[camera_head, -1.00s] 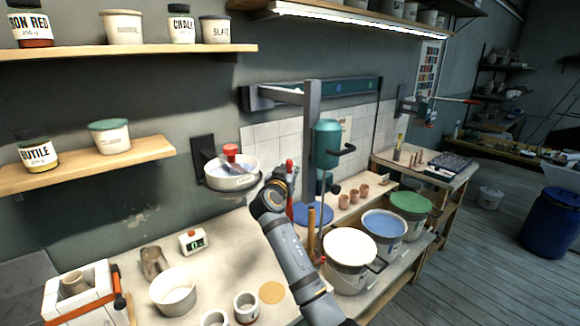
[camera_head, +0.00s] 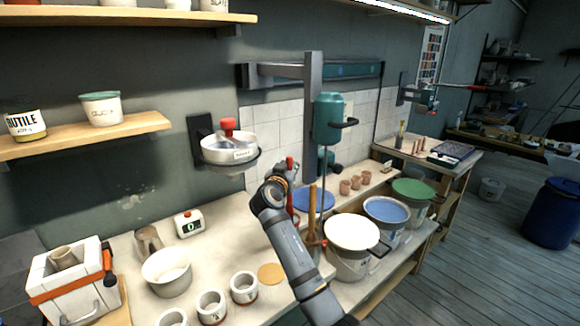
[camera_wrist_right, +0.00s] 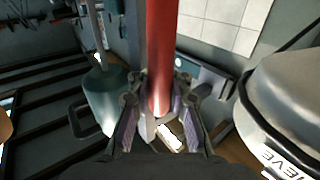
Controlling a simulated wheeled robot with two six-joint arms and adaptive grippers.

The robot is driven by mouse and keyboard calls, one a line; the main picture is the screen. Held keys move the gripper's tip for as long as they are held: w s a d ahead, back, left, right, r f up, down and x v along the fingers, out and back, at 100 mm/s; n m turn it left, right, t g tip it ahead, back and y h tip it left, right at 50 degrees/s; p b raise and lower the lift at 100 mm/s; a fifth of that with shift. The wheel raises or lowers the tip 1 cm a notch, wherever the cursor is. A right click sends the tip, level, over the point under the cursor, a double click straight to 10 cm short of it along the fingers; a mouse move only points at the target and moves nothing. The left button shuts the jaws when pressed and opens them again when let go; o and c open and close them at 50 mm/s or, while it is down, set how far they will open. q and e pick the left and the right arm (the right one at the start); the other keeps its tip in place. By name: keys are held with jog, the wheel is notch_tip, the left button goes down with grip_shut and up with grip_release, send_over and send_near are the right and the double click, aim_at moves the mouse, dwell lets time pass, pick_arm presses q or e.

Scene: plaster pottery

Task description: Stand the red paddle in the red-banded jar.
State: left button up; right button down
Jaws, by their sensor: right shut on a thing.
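My right gripper (camera_head: 284,182) is shut on the red paddle (camera_head: 291,172) above the bench, in front of the tiled wall. In the right wrist view the paddle (camera_wrist_right: 162,45) runs up between the fingers (camera_wrist_right: 158,112) of the gripper, and its lower end is partly hidden by them. Small white jars stand at the bench's front. One jar (camera_head: 244,288) and the jar (camera_head: 211,306) beside it carry a reddish band low down. A third jar (camera_head: 172,319) is cut off by the frame edge. The paddle is apart from all of them. My left gripper is not in view.
A white sieve bowl (camera_head: 230,153) hangs on the wall beside the gripper. A teal mixer (camera_head: 328,118) stands behind it. Buckets with white (camera_head: 352,232), blue (camera_head: 386,210) and green (camera_head: 412,189) tops are to the right. A white bowl (camera_head: 166,275) stands left of the jars.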

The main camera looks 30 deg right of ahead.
jog(key=c, duration=1.1)
grip_release()
jog(key=shift+c, duration=0.2)
jog(key=v, duration=1.2)
